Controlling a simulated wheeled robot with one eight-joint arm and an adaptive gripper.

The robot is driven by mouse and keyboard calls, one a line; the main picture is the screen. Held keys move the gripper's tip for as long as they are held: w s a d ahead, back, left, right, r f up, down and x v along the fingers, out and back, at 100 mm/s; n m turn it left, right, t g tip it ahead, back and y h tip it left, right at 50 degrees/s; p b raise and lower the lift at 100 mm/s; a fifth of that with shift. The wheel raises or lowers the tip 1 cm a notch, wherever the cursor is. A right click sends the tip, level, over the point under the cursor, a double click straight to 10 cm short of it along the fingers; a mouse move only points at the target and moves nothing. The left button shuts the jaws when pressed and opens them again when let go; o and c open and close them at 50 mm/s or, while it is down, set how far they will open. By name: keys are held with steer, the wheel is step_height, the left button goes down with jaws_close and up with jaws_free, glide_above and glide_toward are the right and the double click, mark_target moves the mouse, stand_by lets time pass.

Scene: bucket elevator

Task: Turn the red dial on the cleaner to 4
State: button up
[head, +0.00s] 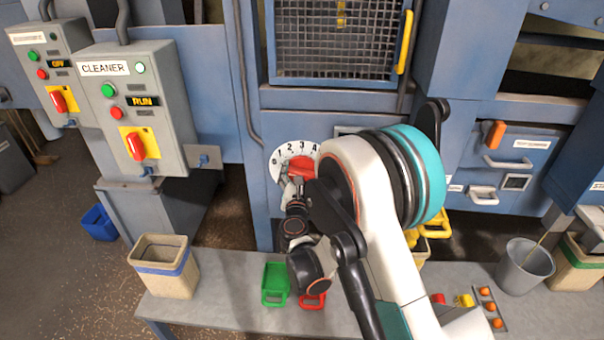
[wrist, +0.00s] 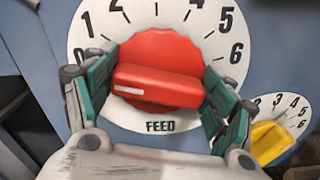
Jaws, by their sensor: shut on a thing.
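The red dial (wrist: 158,62) sits on a round white plate (wrist: 150,126) marked FEED, with numbers around its upper arc. My gripper (wrist: 157,88) is shut on it, with one green-padded finger at each end of its raised bar. The bar lies nearly level, with a white mark at its left end. The left finger partly hides the scale near 0, and I cannot read the exact setting. In the head view, the red dial (head: 303,166) is on the blue machine front, with my arm reaching in from the right and covering the plate's right side.
A yellow dial (wrist: 268,141) on its own scale is close at the lower right. The CLEANER control box (head: 165,90) with a red switch and lit RUN sign is at left. Below is a grey bench (head: 220,283) with a beige bin (head: 162,279) and green scoop (head: 275,281).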

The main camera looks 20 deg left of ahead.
steer(key=shift+m, duration=0.3)
steer(key=m, duration=0.4)
steer(key=shift+d+m, duration=0.1)
steer(key=shift+m, duration=0.2)
steer(key=m, duration=0.4)
steer(key=shift+w+f+m, duration=0.1)
steer(key=shift+f+m, duration=0.05)
steer(key=shift+m, duration=0.15)
steer(key=m, duration=0.5)
steer(key=shift+d+f, duration=0.1)
steer(key=m, duration=0.5)
steer(key=shift+f, duration=0.15)
steer(key=o, duration=1)
steer(key=shift+o, duration=0.2)
